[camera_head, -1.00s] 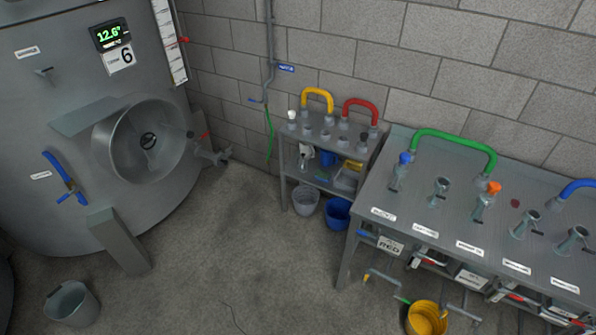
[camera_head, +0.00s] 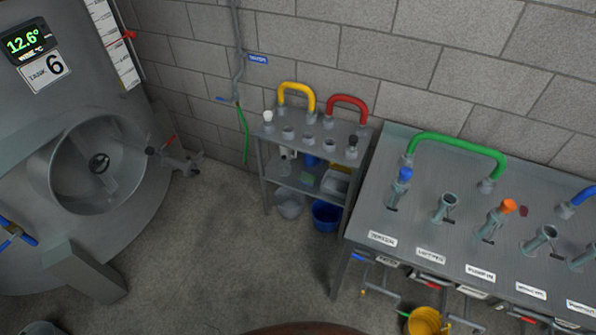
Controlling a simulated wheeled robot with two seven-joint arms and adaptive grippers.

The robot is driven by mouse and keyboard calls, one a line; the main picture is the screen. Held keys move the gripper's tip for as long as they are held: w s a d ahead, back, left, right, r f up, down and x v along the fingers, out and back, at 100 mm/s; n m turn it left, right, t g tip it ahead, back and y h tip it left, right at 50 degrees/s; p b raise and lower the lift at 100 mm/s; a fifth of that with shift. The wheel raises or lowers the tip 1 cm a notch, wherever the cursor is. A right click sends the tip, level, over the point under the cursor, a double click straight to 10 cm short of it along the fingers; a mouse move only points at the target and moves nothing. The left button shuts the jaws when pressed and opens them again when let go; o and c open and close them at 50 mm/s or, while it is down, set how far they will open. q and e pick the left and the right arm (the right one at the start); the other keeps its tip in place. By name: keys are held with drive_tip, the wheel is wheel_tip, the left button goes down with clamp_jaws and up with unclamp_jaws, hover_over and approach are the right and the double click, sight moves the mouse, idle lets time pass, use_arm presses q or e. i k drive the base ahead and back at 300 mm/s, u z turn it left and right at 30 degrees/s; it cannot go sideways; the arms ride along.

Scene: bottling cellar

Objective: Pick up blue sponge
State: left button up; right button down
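I cannot make out a blue sponge for certain. A small blue item (camera_head: 310,160) shows on the lower shelf of the small grey rack, partly hidden by the top; it is too small to name. Neither of my grippers shows in the head view.
The small rack (camera_head: 318,131) stands against the block wall, with a blue bucket (camera_head: 326,217) and a grey bucket (camera_head: 289,205) below. A long grey bench (camera_head: 468,240) with valves is at right. A steel tank (camera_head: 60,205) fills the left. Floor between is open. A brown curved edge (camera_head: 305,328) shows at bottom.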

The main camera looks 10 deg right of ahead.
sight(307, 178)
drive_tip(key=z, duration=0.25)
drive_tip(key=i, duration=0.85)
drive_tip(key=z, duration=0.45)
